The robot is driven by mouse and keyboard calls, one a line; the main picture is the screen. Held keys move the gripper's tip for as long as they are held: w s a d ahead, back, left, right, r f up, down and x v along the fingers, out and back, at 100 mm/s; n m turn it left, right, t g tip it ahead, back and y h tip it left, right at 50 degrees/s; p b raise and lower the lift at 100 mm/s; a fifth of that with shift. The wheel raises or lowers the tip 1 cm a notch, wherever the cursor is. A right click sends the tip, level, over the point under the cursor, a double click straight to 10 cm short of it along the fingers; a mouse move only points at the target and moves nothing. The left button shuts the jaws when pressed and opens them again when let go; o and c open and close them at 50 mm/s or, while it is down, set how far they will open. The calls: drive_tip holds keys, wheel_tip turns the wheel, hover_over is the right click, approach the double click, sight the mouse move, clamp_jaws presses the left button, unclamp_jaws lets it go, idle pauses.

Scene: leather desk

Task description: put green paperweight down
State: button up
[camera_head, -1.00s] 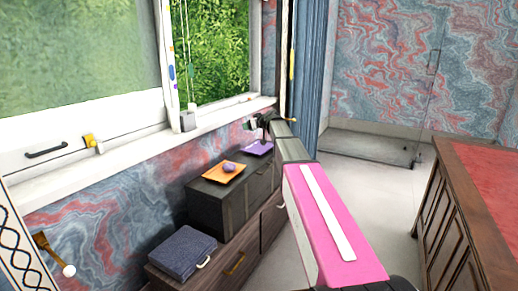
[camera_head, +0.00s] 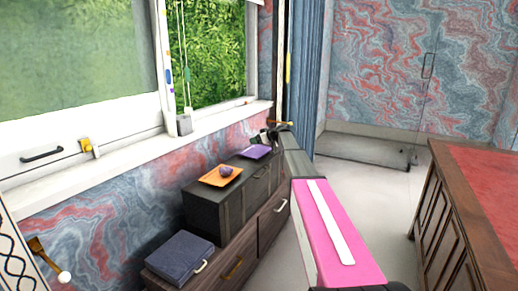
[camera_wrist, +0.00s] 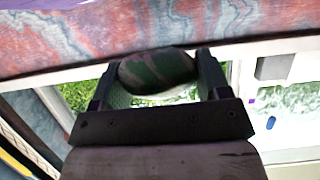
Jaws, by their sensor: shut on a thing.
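The green paperweight (camera_wrist: 158,67) is a dark, rounded thing with mottled green and brown patches, seen in the wrist view. My gripper (camera_wrist: 155,82) is shut on it, with a finger on each side. In the head view my gripper (camera_head: 271,137) is small and dark at the far end of my arm, near the windowsill and just above and beside the purple tray. The paperweight cannot be made out clearly there.
A purple tray (camera_head: 254,153) and an orange tray (camera_head: 212,180) with a purple round thing (camera_head: 225,170) lie on a dark cabinet (camera_head: 205,213). A dark blue case (camera_head: 178,262) is nearer. A red-topped desk (camera_head: 490,175) stands right; open floor (camera_head: 370,190) lies between.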

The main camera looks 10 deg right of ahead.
sight(259, 151)
drive_tip(key=shift+w+d+f, duration=0.25)
drive_tip(key=shift+d+f, duration=0.35)
drive_tip(key=shift+d, duration=0.2)
drive_tip(key=shift+f, duration=1.9)
drive_tip(key=shift+f, duration=0.1)
drive_tip(key=o, duration=1)
drive_tip(key=v, duration=1.2)
